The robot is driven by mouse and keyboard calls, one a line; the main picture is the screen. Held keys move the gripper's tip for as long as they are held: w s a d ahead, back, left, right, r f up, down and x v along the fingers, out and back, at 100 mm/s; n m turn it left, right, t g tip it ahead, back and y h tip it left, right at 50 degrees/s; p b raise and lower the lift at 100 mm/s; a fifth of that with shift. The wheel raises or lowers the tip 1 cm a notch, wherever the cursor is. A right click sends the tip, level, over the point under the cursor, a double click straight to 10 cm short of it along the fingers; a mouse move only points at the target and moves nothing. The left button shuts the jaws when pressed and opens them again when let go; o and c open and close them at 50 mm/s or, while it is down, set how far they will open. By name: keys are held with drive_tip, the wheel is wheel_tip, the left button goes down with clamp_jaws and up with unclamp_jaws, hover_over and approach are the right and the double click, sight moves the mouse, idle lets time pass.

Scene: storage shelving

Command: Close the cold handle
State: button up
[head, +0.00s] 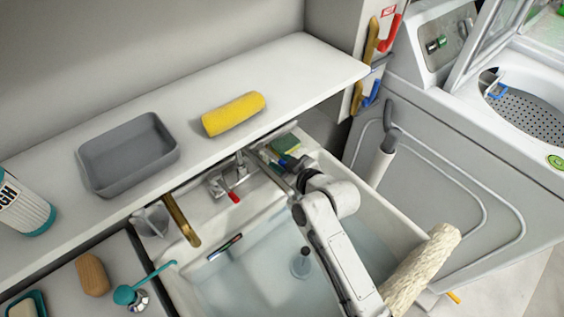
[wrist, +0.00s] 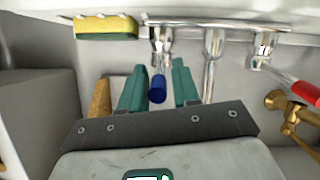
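The cold handle is the blue lever (wrist: 157,90) on a chrome valve (wrist: 161,45) in the wrist view. It points toward my gripper (wrist: 157,75), between the two teal fingers. The fingers are apart, with a visible gap on each side of the lever. The red lever (wrist: 305,92) is at the right of the wrist view and also shows in the head view (head: 235,197). The chrome spout (wrist: 212,60) stands between the two valves. In the head view my arm reaches over the sink, and the blue lever cannot be made out clearly.
A yellow-green sponge (wrist: 106,27) lies behind the tap, left in the wrist view. Brass fittings (wrist: 290,110) are at right. The sink (head: 270,270) holds water. Above the tap, a white shelf (head: 300,62) carries a grey tray (head: 128,155) and a yellow roll (head: 233,114).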

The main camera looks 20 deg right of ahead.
drive_tip(key=shift+o, duration=0.7)
drive_tip(key=v, duration=1)
drive_tip(key=shift+s+r, duration=0.2)
drive_tip(key=shift+s, duration=0.15)
drive_tip(key=shift+d, duration=0.1)
